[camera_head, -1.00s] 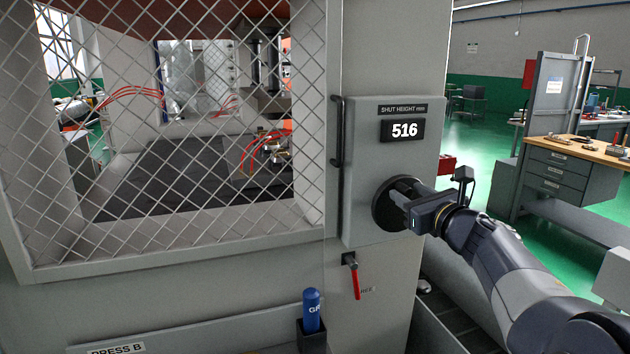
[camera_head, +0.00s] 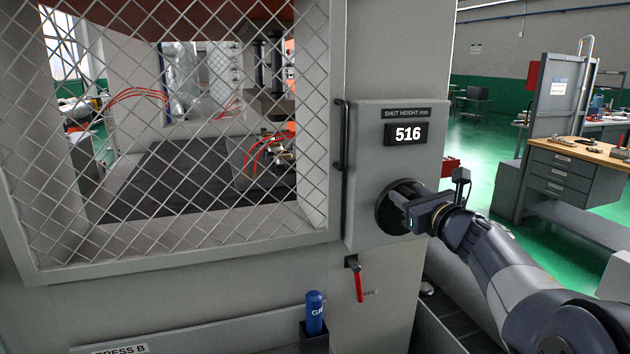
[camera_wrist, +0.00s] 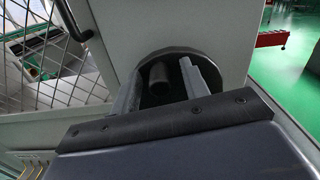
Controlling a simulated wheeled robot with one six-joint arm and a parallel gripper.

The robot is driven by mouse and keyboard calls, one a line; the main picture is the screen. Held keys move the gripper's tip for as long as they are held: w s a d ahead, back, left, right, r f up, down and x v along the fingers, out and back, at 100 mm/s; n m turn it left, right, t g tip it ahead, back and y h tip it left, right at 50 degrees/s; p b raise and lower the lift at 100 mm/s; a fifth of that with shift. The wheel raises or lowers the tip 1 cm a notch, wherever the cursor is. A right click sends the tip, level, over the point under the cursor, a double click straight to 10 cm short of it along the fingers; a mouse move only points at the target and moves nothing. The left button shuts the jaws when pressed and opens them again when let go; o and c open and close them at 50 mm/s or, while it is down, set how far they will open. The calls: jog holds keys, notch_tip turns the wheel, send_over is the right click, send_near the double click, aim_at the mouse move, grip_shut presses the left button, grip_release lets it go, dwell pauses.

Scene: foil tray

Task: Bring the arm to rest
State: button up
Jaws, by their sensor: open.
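My gripper (camera_head: 402,214) is at the right of the head view, up against the dark round handwheel (camera_head: 388,207) on the press's grey control box. In the wrist view, the two fingers of my gripper (camera_wrist: 163,80) are spread apart, with the wheel's cylindrical knob (camera_wrist: 160,77) between them. I cannot tell whether a finger touches the knob. The fingers hide part of the wheel. My arm reaches in from the lower right of the head view.
Above the wheel, a display (camera_head: 405,133) reads 516. A mesh guard door (camera_head: 180,250) with a black handle (camera_head: 341,135) is at the left. A red lever (camera_head: 358,284) and a blue bottle (camera_head: 314,311) are below. A workbench (camera_head: 560,170) stands at the right, with open green floor beside it.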

jog(key=b+v, duration=0.1)
jog(key=v, duration=1)
jog(key=p+x, duration=0.1)
jog(key=x, duration=0.9)
jog(key=shift+w+a, duration=0.2)
jog(key=shift+w, duration=0.1)
jog(key=shift+w+r+p, duration=0.25)
jog(key=shift+w+p, duration=0.05)
jog(key=shift+p, duration=0.45)
jog(key=shift+d+r+m+p, duration=0.1)
jog(key=shift+d+m+p, duration=0.25)
jog(key=shift+p, duration=0.5)
jog(key=m+p, duration=0.1)
jog(key=p, duration=0.2)
jog(key=shift+d+m, duration=0.15)
jog(key=shift+m, duration=0.1)
jog(key=shift+w+d+m+p, duration=0.15)
jog(key=shift+m+p, duration=0.15)
jog(key=shift+p, duration=0.6)
jog(key=shift+d+p, duration=0.1)
jog(key=shift+p, duration=0.4)
jog(key=shift+m, duration=0.3)
